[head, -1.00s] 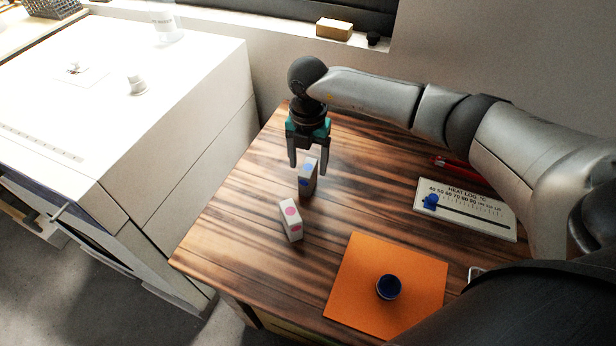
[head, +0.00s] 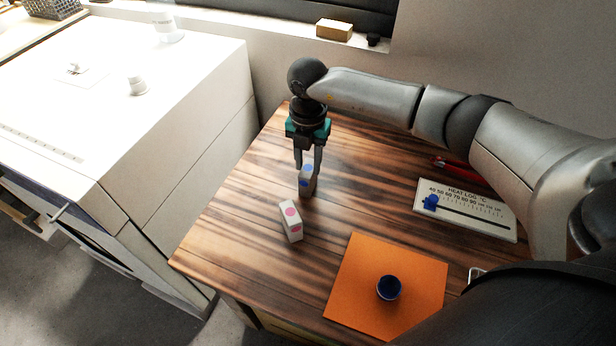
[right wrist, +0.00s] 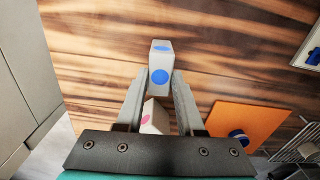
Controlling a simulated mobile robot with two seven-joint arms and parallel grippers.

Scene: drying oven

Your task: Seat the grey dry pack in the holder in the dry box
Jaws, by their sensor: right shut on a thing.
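A small grey-white pack with blue dots (head: 306,183) stands on the wooden table. My right gripper (head: 307,168) points down from above and is shut on this pack's upper part. The right wrist view shows the blue-dotted pack (right wrist: 161,64) between the two fingertips (right wrist: 161,82). A similar pale pack with pink dots (head: 291,222) is just in front of it, apart from the gripper; it shows partly between the fingers in the wrist view (right wrist: 153,118). I cannot make out a holder or the inside of a dry box. My left gripper is not in view.
A large white cabinet (head: 190,130) stands left of the table, with small white items on top. An orange mat (head: 345,295) holds a dark blue round item (head: 388,288). A heat log board (head: 470,214) and a red item (head: 452,165) lie at right.

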